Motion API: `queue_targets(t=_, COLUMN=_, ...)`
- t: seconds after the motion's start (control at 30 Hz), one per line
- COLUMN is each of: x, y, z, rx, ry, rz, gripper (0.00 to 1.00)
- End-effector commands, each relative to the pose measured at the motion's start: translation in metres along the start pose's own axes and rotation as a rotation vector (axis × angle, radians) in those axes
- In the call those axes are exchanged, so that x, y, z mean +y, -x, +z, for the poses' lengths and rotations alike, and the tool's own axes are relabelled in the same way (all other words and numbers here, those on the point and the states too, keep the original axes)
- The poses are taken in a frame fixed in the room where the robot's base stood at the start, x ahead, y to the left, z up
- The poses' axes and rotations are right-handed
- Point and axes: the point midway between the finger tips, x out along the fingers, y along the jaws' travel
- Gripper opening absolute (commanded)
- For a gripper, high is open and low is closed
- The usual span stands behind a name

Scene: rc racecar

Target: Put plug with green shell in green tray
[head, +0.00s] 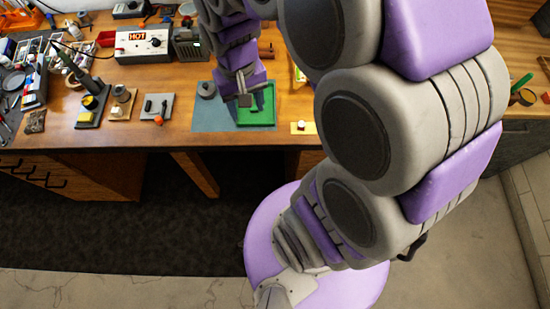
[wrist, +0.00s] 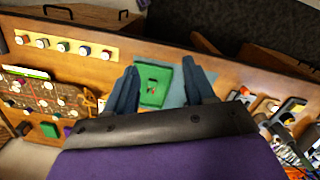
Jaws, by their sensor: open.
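The green tray (head: 268,117) lies on a blue-grey mat (head: 208,119) near the front edge of the wooden workbench. My gripper (head: 244,100) is over the tray's left side in the head view and hides part of it. In the wrist view my gripper (wrist: 159,65) is open, with its two dark fingers apart and the green tray (wrist: 161,72) between them. Nothing shows held between the fingers.
A yellow holder (head: 304,128) with a small red and white piece is right of the mat. Small stands (head: 92,106) and a grey plate (head: 154,109) are to the left. A box marked HOT (head: 143,45) stands behind. Tools crowd the bench's far left.

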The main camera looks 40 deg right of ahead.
Motion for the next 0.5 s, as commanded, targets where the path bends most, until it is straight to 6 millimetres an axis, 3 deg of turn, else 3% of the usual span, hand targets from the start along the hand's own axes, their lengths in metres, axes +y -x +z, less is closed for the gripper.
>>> queue_targets(t=0.1, x=-0.003, y=0.009, z=0.047, rx=-0.015, ry=0.061, rz=0.011, gripper=0.54)
queue_targets(t=0.3, x=-0.004, y=0.011, z=0.116, rx=-0.045, ry=0.145, rz=0.017, gripper=0.54)
queue_targets(t=0.5, x=-0.001, y=0.007, z=0.157, rx=-0.067, ry=0.19, rz=0.017, gripper=0.54)
